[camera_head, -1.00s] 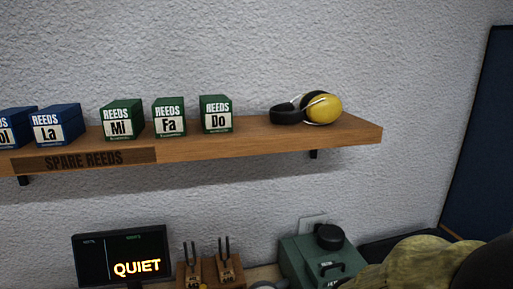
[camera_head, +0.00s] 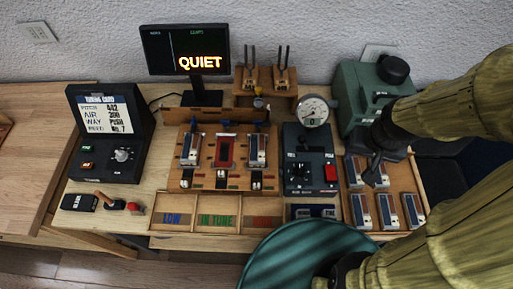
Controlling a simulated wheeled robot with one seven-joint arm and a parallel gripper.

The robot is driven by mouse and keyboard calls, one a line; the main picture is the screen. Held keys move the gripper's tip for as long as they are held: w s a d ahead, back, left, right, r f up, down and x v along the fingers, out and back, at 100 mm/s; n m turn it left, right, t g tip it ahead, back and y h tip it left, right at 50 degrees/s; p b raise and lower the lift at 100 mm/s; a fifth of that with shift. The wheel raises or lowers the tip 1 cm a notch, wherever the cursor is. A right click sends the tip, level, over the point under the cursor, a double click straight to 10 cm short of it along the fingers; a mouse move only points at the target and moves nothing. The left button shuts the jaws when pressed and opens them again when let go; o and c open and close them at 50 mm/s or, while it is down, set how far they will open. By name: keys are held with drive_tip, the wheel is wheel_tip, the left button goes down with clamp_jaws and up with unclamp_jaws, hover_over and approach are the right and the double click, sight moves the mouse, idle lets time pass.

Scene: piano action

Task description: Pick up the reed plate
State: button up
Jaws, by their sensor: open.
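Several reed plates (camera_head: 387,211), silvery-blue bars with a dark red end, lie in a wooden tray (camera_head: 348,222) on the right of the bench. Two more plates sit on the wooden work board (camera_head: 205,182), one at its left (camera_head: 190,149) and one at its right (camera_head: 257,150). Between them is a red, empty-looking slot (camera_head: 224,151). My gripper (camera_head: 375,177) is dark and open, over the back part of the tray, and hides part of the back row. I cannot tell whether it touches a plate.
A green machine (camera_head: 352,98) stands behind my gripper. A dark box with a red button (camera_head: 310,168) and a round gauge (camera_head: 313,111) stand left of the tray. A teal round seat (camera_head: 290,252) is in front. The monitor (camera_head: 187,50) reads QUIET.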

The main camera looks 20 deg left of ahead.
drive_tip(key=o, duration=0.3)
drive_tip(key=shift+o, duration=0.5)
drive_tip(key=shift+w+a+r, duration=0.1)
drive_tip(key=shift+w+a, duration=0.05)
drive_tip(key=shift+a, duration=0.05)
drive_tip(key=w+a+r+n+p, duration=0.1)
drive_tip(key=a+p, duration=0.1)
drive_tip(key=a, duration=1.1)
drive_tip(key=w+a+r+n+g+p, duration=0.1)
drive_tip(key=w+a+p, duration=0.1)
drive_tip(key=a, duration=1.2)
drive_tip(key=shift+n+p, duration=0.4)
drive_tip(key=shift+p, duration=0.4)
hover_over(256, 148)
wheel_tip(256, 148, down, 12)
drive_tip(key=shift+s+p, duration=0.1)
drive_tip(key=shift+p, duration=0.3)
